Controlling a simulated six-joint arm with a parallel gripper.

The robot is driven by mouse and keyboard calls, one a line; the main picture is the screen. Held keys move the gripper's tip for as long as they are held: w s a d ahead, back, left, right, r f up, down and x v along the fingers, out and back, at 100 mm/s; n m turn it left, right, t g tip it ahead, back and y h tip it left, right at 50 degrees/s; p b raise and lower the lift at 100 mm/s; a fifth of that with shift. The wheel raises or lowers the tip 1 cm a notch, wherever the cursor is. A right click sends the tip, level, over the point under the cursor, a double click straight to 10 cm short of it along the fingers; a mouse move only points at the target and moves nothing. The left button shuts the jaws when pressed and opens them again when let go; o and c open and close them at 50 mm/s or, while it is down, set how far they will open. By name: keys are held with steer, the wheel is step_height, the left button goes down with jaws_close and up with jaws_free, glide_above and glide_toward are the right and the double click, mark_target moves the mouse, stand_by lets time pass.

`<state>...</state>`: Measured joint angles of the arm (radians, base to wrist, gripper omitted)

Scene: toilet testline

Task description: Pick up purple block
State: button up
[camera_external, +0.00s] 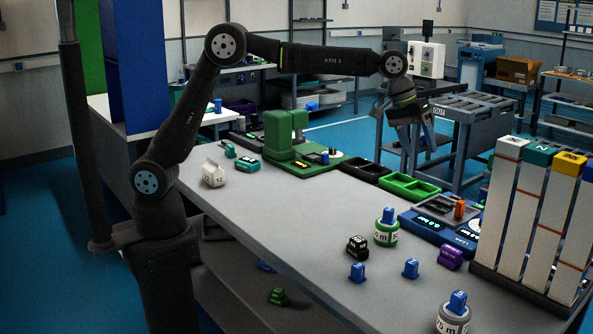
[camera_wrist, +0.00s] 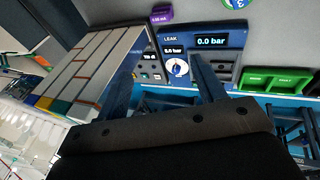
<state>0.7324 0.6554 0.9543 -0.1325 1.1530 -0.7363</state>
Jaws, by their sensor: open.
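The purple block (camera_external: 450,256) stands on the grey table, just in front of the blue leak tester (camera_external: 436,228) and left of the tall white columns. In the wrist view the purple block (camera_wrist: 161,14) shows at the top edge, beyond my fingertips. My gripper (camera_external: 416,143) is high above the far side of the table, up and left of the block and well apart from it. In the wrist view my gripper (camera_wrist: 165,68) has its two fingers spread, with nothing held between them; the leak tester (camera_wrist: 225,40) shows behind them.
Tall white columns (camera_external: 540,205) with coloured tops stand close to the block's right. A black block (camera_external: 357,246), a green round container (camera_external: 385,232) and small blue pieces (camera_external: 410,268) stand to its left. A green tray (camera_external: 409,187) lies at the table's far edge. The table's middle is clear.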

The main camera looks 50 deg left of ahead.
steer(key=n+g+h, duration=0.2)
steer(key=n, duration=1.5)
glide_toward(450, 247)
steer(key=shift+n, duration=0.3)
steer(key=x, duration=0.5)
steer(key=shift+a, duration=0.25)
steer(key=shift+x, duration=3.3)
steer(key=shift+s+d+r, duration=0.1)
steer(key=shift+d, duration=0.1)
steer(key=c, duration=1.1)
